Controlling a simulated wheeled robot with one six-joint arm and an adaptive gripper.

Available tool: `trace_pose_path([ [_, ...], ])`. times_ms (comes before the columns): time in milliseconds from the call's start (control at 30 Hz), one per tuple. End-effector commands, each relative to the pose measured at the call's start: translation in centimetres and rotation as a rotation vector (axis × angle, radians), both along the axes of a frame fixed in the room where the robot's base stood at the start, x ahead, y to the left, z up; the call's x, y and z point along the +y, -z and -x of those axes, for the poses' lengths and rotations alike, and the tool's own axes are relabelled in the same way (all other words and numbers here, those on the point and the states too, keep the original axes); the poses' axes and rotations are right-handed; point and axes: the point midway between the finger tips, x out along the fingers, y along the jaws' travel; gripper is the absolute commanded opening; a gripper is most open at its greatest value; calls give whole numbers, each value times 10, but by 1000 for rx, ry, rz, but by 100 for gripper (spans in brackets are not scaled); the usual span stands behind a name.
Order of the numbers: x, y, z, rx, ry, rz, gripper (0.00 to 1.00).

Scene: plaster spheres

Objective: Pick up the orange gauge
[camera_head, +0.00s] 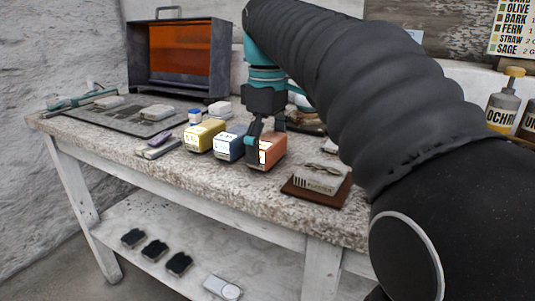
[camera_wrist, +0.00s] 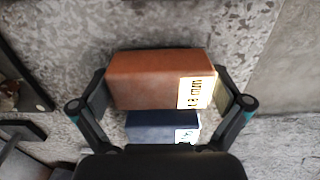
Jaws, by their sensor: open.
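The orange gauge (camera_head: 270,151) is a box with a pale label face, standing on the speckled worktop (camera_head: 225,189) at the right end of a row of boxes. My gripper (camera_head: 262,148) is down at it, with a finger in front of its near side. In the wrist view the orange gauge (camera_wrist: 150,79) lies between the two spread fingers of my gripper (camera_wrist: 162,100), one at each end of it. The fingers look very close to its ends; I cannot tell whether they touch. Part of the gauge is hidden by the gripper in the head view.
A blue box (camera_head: 231,144) stands just left of the orange gauge, and a yellow box (camera_head: 204,136) beyond it. A grey device on a brown board (camera_head: 317,195) lies to the right. A cabinet with an orange window (camera_head: 178,58) stands at the back left.

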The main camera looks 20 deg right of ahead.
Motion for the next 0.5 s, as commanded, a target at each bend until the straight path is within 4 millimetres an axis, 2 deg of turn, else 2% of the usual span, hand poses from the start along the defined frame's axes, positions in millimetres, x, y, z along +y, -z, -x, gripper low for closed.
trace_pose_path([
  [267, 0, 4, 0, -1, 0, 0, 100],
  [300, 0, 4, 0, -1, 0, 0, 98],
  [400, 0, 4, 0, -1, 0, 0, 72],
  [500, 0, 4, 0, -1, 0, 0, 52],
])
